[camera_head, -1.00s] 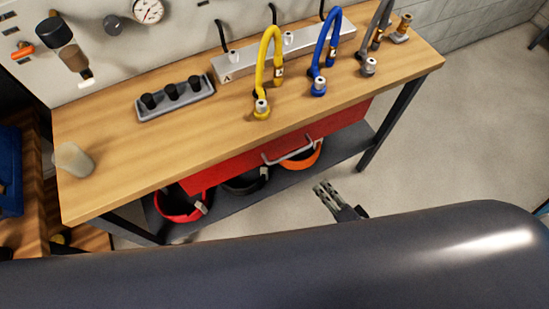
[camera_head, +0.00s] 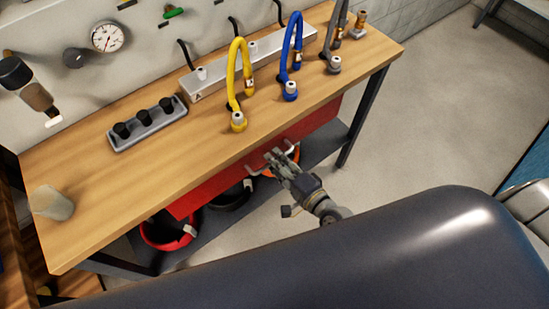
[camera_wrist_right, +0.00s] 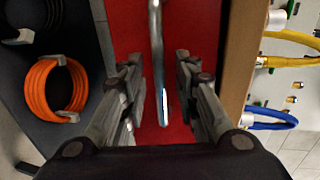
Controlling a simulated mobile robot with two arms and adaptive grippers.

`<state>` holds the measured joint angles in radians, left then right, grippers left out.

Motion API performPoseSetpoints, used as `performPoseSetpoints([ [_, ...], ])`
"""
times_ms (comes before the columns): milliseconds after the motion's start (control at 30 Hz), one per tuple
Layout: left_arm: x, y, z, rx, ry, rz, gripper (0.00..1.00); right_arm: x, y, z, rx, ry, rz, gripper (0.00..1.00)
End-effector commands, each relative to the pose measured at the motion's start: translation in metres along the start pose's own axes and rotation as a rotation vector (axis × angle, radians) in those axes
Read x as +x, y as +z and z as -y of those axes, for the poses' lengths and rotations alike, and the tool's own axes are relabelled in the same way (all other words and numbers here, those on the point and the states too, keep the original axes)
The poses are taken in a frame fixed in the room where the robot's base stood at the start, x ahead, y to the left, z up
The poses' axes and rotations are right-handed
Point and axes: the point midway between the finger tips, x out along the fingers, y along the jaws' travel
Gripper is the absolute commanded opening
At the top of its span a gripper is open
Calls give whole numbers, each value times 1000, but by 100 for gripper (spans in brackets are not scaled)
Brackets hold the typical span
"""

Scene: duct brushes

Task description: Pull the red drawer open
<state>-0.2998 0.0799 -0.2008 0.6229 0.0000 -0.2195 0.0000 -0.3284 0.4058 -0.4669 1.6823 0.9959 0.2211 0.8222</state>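The red drawer (camera_head: 222,187) sits under the wooden workbench top and looks shut. Its silver bar handle (camera_wrist_right: 157,60) shows in the right wrist view, running between the two fingers. My right gripper (camera_head: 275,158) is at the drawer front in the head view, covering part of the handle. In the wrist view my right gripper (camera_wrist_right: 158,88) is open, with a finger on each side of the handle and gaps to both. My left gripper is not in view.
The workbench (camera_head: 90,165) carries a yellow hose (camera_head: 232,70), a blue hose (camera_head: 297,45), a grey tray with black knobs (camera_head: 147,125) and a beige cup (camera_head: 52,203). Coiled hoses, one orange (camera_wrist_right: 42,85), lie on the shelf below. Floor at right is clear.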

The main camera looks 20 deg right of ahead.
Motion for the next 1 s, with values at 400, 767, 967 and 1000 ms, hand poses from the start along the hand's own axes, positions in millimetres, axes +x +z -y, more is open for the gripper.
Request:
performPoseSetpoints([
  [400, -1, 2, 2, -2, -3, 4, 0, 13, 0, 0, 0, 1, 0, 29],
  [767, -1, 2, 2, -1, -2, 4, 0, 12, 0, 0, -1, 1, 0, 0],
  [967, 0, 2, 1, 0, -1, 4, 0, 6, 0, -2, -1, 2, 1, 0],
  [1000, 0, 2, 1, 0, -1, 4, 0, 2, 0, -3, -2, 2, 0, 0],
])
